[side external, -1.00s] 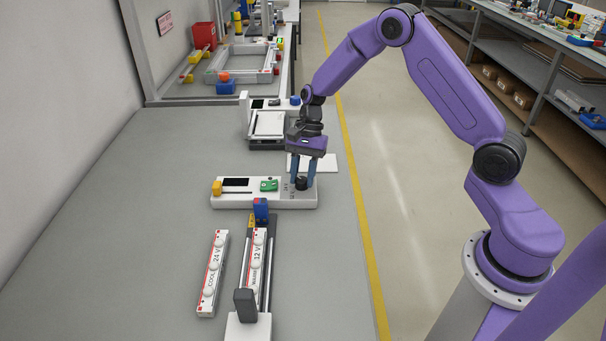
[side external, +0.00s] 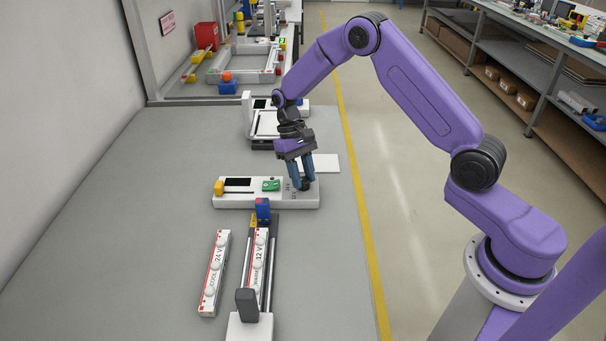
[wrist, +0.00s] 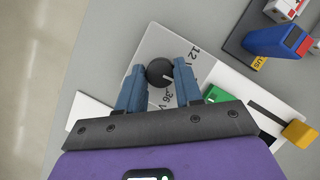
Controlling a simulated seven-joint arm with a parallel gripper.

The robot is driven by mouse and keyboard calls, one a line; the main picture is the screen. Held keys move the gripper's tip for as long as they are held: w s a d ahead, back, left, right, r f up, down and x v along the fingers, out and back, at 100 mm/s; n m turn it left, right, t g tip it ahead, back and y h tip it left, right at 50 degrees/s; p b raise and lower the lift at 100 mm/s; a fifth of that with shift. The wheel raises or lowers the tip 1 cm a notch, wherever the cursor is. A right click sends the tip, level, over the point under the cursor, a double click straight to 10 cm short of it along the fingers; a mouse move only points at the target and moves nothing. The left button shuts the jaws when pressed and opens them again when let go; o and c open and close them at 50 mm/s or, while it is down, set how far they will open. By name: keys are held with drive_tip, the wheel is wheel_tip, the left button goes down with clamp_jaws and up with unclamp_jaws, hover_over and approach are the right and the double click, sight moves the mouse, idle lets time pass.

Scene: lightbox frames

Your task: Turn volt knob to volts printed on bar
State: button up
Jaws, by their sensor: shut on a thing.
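The black round volt knob (wrist: 159,71) sits on the right end of the white control box (side external: 325,196). Its pale pointer line slants to the lower right in the wrist view. Printing by it reads 12 and 36 V; my right-hand finger hides part of the scale. My gripper (side external: 304,186), also in the wrist view (wrist: 159,70), is shut on the knob, a blue finger on each side. A white bar (side external: 261,262) marked WARM 12 V lies in the dark-railed fixture (side external: 249,330). Another bar (side external: 214,273), marked COOL 24 V, lies loose to its left.
The box also has a dark display (side external: 238,182), an orange slider knob (side external: 218,188) and a green part (side external: 271,185). A blue block (side external: 263,210) stands at the fixture's far end. A white plate (side external: 322,163) lies behind the box. The bench left of the bars is clear.

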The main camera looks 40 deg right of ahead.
drive_tip(key=n, duration=0.2)
drive_tip(key=n+h, duration=0.2)
drive_tip(key=n, duration=0.1)
drive_tip(key=shift+a+n, duration=0.25)
drive_tip(key=shift+n, duration=0.05)
drive_tip(key=n+h, duration=0.1)
drive_tip(key=n, duration=0.1)
drive_tip(key=n+t, duration=0.1)
drive_tip(key=n, duration=0.2)
drive_tip(key=shift+a+h, duration=0.1)
drive_tip(key=shift+h, duration=0.3)
drive_tip(key=shift+n, duration=0.3)
drive_tip(key=o, duration=1)
drive_tip(key=shift+o, duration=0.2)
drive_tip(key=v, duration=1.7)
drive_tip(key=shift+s+a+r, duration=0.2)
drive_tip(key=shift+s+r, duration=0.1)
